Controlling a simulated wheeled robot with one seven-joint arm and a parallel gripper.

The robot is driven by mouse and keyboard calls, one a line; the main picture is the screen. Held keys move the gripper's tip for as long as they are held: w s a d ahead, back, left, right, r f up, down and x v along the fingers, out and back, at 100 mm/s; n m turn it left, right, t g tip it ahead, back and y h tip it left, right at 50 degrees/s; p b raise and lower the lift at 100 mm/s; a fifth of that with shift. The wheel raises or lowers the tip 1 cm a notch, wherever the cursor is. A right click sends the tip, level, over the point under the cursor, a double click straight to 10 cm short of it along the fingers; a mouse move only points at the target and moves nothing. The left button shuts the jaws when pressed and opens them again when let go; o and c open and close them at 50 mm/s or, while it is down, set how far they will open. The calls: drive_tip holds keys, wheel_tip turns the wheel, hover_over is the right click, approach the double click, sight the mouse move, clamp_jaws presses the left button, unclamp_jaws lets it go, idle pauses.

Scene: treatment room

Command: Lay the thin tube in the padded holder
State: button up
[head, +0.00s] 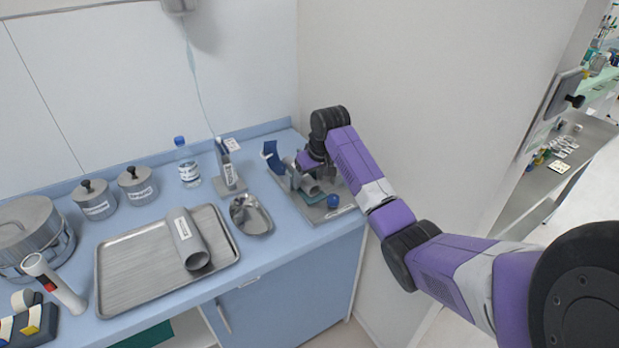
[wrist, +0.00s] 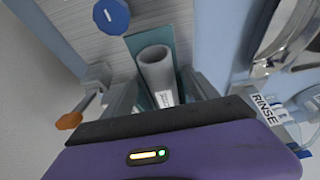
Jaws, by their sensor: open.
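A narrow grey tube (wrist: 153,66) with a white label lies along a teal-lined holder (wrist: 183,40) in the wrist view. In the head view the tube (head: 309,187) and the teal holder (head: 309,198) show just below my gripper (head: 312,168). In the wrist view the fingers of my gripper (wrist: 150,88) stand apart on either side of the tube, with no clear grip on it. The tube's near end is hidden behind my gripper's body. A wider grey tube (head: 187,238) with a label lies on the metal tray (head: 122,276).
A kidney dish (head: 250,214), a labelled stand (head: 229,173) and a bottle (head: 187,165) are to the left. The wall is close on the right.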

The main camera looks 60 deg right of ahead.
drive_tip(key=shift+b+v, duration=0.35)
drive_tip(key=shift+v, duration=3.6)
